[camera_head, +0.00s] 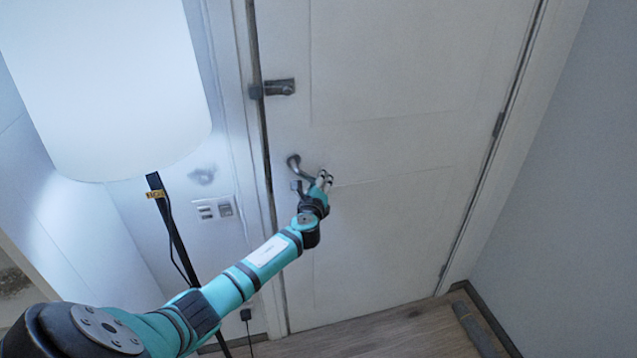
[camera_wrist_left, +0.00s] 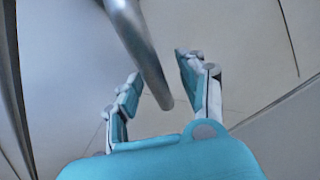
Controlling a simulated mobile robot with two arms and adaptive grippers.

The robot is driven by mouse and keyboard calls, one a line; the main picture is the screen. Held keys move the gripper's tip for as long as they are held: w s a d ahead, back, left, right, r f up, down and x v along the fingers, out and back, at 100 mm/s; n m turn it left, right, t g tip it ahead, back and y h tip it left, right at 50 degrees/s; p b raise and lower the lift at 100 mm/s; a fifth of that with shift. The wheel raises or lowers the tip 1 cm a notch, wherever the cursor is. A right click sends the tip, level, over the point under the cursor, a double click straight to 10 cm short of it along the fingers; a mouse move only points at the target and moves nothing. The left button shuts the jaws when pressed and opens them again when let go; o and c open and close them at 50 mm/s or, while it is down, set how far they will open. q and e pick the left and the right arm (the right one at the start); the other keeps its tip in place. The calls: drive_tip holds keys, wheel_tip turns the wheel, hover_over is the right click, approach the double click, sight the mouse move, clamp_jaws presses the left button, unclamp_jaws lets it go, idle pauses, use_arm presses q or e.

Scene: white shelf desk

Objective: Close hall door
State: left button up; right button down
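The white hall door (camera_head: 400,130) stands in its frame in the head view, with a dark line along its left edge. I cannot tell whether it is fully latched. A metal lever handle (camera_head: 294,163) sits near that edge, below a dark lock (camera_head: 280,87). My left gripper (camera_head: 325,180) is at the free end of the handle. In the left wrist view, the handle (camera_wrist_left: 140,45) reaches down between the spread fingers of the left gripper (camera_wrist_left: 160,72). The fingers look apart from the bar. My right gripper is in neither view.
A floor lamp with a large white shade (camera_head: 110,85) and dark pole stands at the left, close to my left arm. A wall switch plate (camera_head: 214,208) is left of the door.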

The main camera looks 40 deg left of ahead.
use_arm(q)
drive_tip(key=shift+s+f, duration=0.1)
drive_tip(key=shift+s+d, duration=0.2)
drive_tip(key=shift+s, duration=0.05)
drive_tip(key=v, duration=1.1)
drive_tip(key=shift+r, duration=0.2)
drive_tip(key=s+d+f+n+g+h, duration=0.1)
drive_tip(key=s+f+n+g, duration=0.35)
drive_tip(key=f, duration=0.75)
drive_tip(key=s+d+f+n+g+h, duration=0.1)
drive_tip(key=s+d+f+h, duration=0.1)
drive_tip(key=s+f, duration=0.7)
drive_tip(key=s+d+f+n+g+h, duration=0.1)
drive_tip(key=s+f+n+g, duration=0.15)
drive_tip(key=f, duration=1.15)
drive_tip(key=s+d+f+n+g+h, duration=0.1)
drive_tip(key=s+d+f+n+g, duration=0.1)
drive_tip(key=s, duration=0.9)
drive_tip(key=s+d+f+n+g+h, duration=0.1)
drive_tip(key=s+d+f+n, duration=0.3)
drive_tip(key=s+f, duration=0.5)
drive_tip(key=s+d+f+n+g+h, duration=0.1)
drive_tip(key=s+d+f+n+g, duration=0.2)
drive_tip(key=s, duration=1.2)
drive_tip(key=d+f+n, duration=0.1)
drive_tip(key=d+f, duration=0.2)
drive_tip(key=shift+f+h, duration=0.25)
drive_tip(key=shift+h, duration=0.15)
